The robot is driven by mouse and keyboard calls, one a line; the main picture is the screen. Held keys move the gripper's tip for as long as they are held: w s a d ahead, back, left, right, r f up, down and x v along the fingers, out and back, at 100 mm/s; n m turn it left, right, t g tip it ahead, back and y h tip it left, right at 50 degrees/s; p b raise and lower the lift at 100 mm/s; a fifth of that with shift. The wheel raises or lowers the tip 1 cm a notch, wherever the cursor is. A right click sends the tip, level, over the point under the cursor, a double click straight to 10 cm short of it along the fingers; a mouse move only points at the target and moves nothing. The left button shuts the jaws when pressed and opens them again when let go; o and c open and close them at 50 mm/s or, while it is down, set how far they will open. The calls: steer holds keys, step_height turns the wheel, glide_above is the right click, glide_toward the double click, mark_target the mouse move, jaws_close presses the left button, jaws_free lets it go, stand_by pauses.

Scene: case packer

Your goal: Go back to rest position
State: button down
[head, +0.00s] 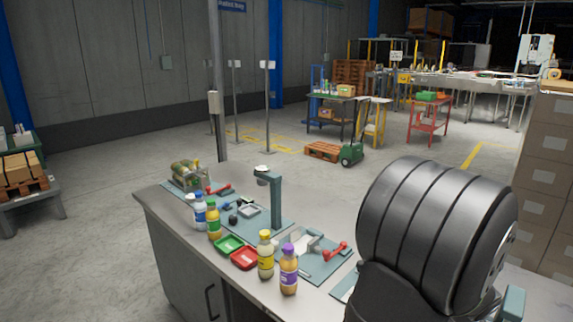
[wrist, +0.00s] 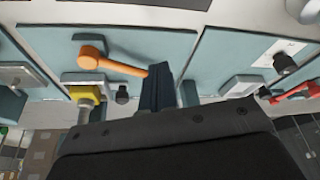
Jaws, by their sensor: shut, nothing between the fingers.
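My gripper shows in the wrist view, its dark fingertips (wrist: 158,88) together and empty. An orange-handled lever (wrist: 118,66) on a teal plate (wrist: 150,45) shows just past the fingers. I cannot tell how far apart they are. The large black rounded part at the right of the head view is my arm. My gripper is not visible in that view.
On the bench (head: 160,208) stand a purple-capped bottle (head: 288,272), a yellow-capped bottle (head: 265,256), a green tray (head: 229,245), a red tray (head: 244,258) and a teal post (head: 277,203). A red-handled clamp (head: 335,249) sits close to my arm.

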steer(key=shift+s+a+n, duration=0.15)
steer(key=shift+s+n, duration=0.15)
steer(key=shift+n, duration=0.1)
steer(key=shift+w, duration=0.1)
stand_by(0.3)
